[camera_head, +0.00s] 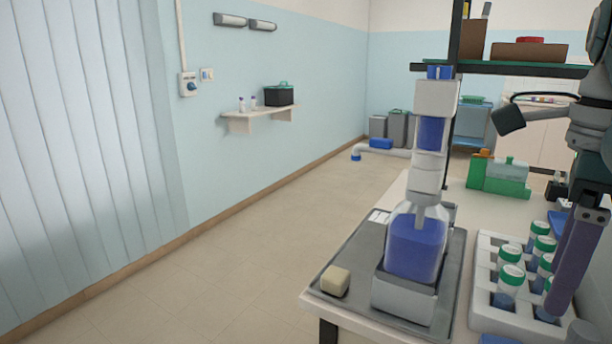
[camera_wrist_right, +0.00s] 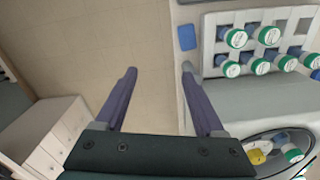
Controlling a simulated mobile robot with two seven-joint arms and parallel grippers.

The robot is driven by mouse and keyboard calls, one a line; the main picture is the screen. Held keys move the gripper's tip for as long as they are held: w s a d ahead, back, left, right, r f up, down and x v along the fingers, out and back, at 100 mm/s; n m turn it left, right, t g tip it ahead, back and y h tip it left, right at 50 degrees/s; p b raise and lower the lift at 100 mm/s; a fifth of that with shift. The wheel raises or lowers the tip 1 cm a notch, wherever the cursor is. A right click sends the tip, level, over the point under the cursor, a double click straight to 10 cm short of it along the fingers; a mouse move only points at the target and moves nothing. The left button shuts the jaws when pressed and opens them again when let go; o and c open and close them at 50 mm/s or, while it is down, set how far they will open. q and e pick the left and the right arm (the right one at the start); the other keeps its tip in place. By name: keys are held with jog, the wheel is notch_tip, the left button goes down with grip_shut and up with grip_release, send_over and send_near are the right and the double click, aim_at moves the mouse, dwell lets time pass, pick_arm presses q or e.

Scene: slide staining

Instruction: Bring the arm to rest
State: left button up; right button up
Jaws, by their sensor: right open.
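My right gripper (camera_head: 570,280) hangs at the right edge of the head view, fingers pointing down, beside the tube rack and partly in front of it. In the right wrist view my right gripper (camera_wrist_right: 160,69) shows both purple fingers spread apart, with nothing between them, only floor behind. The upper part of my right arm is cut off by the picture's edge. My left gripper is in neither view.
A white rack (camera_head: 481,285) with several green-capped tubes stands next to a grey tray (camera_head: 452,290). The tray bears a bottle of blue liquid (camera_head: 415,248) and a beige block (camera_head: 335,281). A shelf (camera_head: 540,70) overhangs the bench. The floor (camera_head: 230,270) at left is clear.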

jog(key=s+d+f+n+t+h+p, duration=0.25)
jog(key=s+d+f+n+h, duration=0.2)
jog(key=s+d+n, duration=0.6)
jog(key=s+a+n+t+y+p, duration=0.15)
jog(key=s+a+n+y, duration=0.55)
jog(key=a+n, duration=1)
pick_arm(q)
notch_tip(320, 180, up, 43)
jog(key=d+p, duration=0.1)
jog(key=p, duration=3.7)
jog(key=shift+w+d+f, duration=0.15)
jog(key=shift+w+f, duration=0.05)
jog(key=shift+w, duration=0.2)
pick_arm(e)
notch_tip(320, 180, up, 37)
jog(key=s+n+h, duration=0.1)
jog(key=s+h, duration=0.1)
jog(key=shift+s+d+r, duration=0.15)
jog(key=shift+s+d, duration=0.05)
jog(key=shift+d, duration=0.05)
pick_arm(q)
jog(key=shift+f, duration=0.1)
